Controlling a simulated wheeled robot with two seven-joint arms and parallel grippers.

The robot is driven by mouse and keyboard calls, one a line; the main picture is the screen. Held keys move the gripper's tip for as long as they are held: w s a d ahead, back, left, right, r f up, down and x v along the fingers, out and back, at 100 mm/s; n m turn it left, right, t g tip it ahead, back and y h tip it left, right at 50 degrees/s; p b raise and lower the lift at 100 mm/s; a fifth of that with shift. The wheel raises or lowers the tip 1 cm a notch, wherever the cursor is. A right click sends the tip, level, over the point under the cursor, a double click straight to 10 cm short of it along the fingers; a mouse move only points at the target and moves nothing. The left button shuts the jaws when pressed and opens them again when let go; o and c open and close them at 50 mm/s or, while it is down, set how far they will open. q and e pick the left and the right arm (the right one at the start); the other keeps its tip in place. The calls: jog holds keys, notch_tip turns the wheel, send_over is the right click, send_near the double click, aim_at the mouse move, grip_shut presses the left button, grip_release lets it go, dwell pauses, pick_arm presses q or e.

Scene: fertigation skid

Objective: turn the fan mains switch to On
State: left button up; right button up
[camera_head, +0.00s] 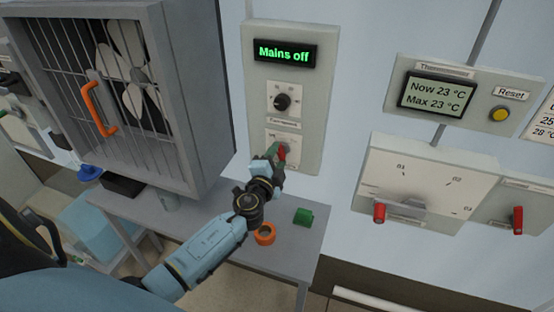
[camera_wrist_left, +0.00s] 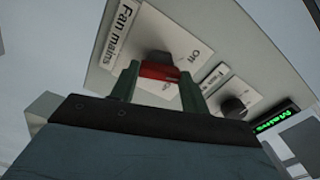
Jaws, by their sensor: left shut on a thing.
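The fan mains switch has a red handle (camera_wrist_left: 158,71) on a white plate labelled "Fan mains" and "On" in the left wrist view. My left gripper (camera_head: 278,155) is at the lower part of the grey wall panel (camera_head: 313,130). Its green fingers are shut on the red handle, one on each side. The gripper hides part of the switch in the head view. The display (camera_head: 285,52) at the top of the panel reads "Mains off" in green. My right gripper is not in view.
A black knob (camera_head: 282,101) sits just above the switch. A caged fan (camera_head: 125,70) with an orange handle stands at left. A grey table (camera_head: 305,245) below holds an orange ring (camera_head: 265,235) and a green block (camera_head: 303,216). Thermometer panel (camera_head: 455,95) hangs at right.

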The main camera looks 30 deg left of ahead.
pick_arm(q)
jog(key=m, duration=0.3)
jog(key=shift+m, duration=0.4)
jog(key=m, duration=0.2)
jog(key=shift+m, duration=0.4)
jog(key=m, duration=0.6)
jog(key=shift+p, duration=0.4)
jog(key=o, duration=1)
jog(key=b+v, duration=0.1)
jog(key=v, duration=1.2)
jog(key=shift+s+d, duration=0.15)
jog(key=shift+s, duration=0.05)
